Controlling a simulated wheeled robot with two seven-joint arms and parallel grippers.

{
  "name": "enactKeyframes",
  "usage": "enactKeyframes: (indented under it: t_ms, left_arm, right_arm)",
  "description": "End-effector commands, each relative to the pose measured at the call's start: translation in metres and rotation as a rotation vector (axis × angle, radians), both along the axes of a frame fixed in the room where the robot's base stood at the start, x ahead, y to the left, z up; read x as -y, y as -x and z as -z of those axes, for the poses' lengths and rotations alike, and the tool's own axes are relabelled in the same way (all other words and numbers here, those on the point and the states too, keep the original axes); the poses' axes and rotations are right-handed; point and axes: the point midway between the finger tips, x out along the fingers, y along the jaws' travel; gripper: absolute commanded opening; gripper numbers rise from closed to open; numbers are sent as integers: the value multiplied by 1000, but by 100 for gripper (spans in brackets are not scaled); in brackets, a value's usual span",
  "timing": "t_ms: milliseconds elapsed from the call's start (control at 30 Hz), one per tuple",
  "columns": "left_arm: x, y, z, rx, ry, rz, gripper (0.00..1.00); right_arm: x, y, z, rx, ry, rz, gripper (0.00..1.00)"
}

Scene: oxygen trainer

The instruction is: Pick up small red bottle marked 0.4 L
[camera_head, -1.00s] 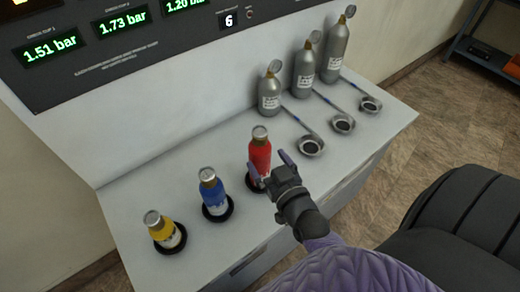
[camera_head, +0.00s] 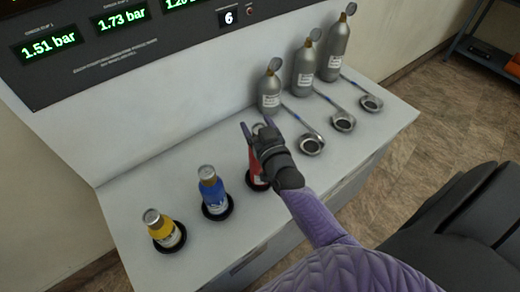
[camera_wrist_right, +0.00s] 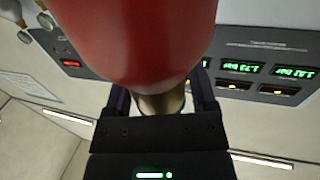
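The red bottle (camera_head: 256,178) stands in a dark round holder at the right end of the front row; my right gripper hides much of it, and I cannot read a 0.4 L mark. My right gripper (camera_head: 256,127) is at the bottle's upper part, its two fingers spread apart. In the right wrist view the red body (camera_wrist_right: 140,40) fills the top, and its brass-coloured neck (camera_wrist_right: 160,103) lies between the open fingers (camera_wrist_right: 161,95), with a gap at the sides. My left gripper is not in view.
A blue bottle (camera_head: 212,190) and a yellow bottle (camera_head: 161,229) stand in holders to the left. Several grey cylinders (camera_head: 304,70) and round metal cups on handles (camera_head: 310,145) are behind to the right. A display panel (camera_head: 120,40) is above. A dark chair (camera_head: 455,225) is at right.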

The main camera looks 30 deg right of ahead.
Motion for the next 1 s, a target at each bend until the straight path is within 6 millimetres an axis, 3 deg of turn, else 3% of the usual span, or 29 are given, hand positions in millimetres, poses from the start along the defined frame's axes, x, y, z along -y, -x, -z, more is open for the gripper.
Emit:
enactKeyframes:
  t_ms: [33, 300, 333, 1000]
  left_arm:
    - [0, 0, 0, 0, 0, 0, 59]
    - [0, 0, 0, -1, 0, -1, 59]
    - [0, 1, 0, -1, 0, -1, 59]
    - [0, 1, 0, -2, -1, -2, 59]
  right_arm:
    - [0, 0, 0, 0, 0, 0, 60]
    - [0, 0, 0, 0, 0, 0, 3]
    - [0, 0, 0, 0, 0, 0, 0]
    - [0, 0, 0, 0, 0, 0, 0]
